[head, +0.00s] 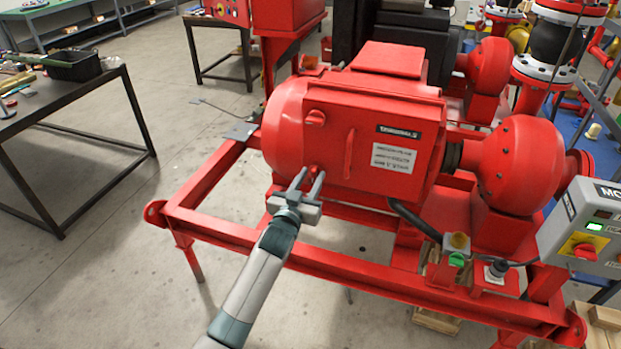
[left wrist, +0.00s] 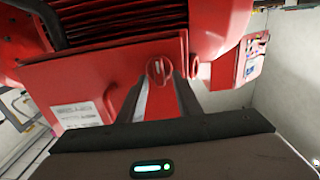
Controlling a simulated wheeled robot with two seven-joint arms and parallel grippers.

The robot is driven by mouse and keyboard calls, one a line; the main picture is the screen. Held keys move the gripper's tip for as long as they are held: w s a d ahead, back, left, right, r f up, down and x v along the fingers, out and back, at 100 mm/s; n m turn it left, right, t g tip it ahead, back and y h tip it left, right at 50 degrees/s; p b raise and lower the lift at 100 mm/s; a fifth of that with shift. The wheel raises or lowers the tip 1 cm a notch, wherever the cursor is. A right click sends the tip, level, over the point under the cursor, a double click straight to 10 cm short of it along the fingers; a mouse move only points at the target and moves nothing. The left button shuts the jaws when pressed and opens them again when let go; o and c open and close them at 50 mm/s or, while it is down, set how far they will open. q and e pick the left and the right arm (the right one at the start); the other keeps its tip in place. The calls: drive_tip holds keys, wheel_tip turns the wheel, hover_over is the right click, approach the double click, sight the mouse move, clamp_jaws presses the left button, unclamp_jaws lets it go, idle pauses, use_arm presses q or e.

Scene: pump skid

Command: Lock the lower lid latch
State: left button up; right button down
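The red lid (head: 338,135) is on the side of the red motor housing, with a vertical handle and labels. The lower lid latch (head: 313,171) is a small red knob near the lid's lower left edge, partly hidden by my fingers. In the left wrist view the lower latch (left wrist: 158,69) shows just past and between the fingertips. The upper latch (head: 316,117) is a round red knob above it. My left gripper (head: 308,178) is open, its two fingers pointing at the lower latch. I cannot tell whether they touch it. My right gripper is not in view.
A red skid frame rail (head: 345,250) runs below and in front of the lid. A grey control box (head: 590,225) with a red and yellow switch stands at the right. A dark table (head: 70,100) stands at the left. The floor between table and skid is clear.

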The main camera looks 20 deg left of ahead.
use_arm(q)
clamp_jaws()
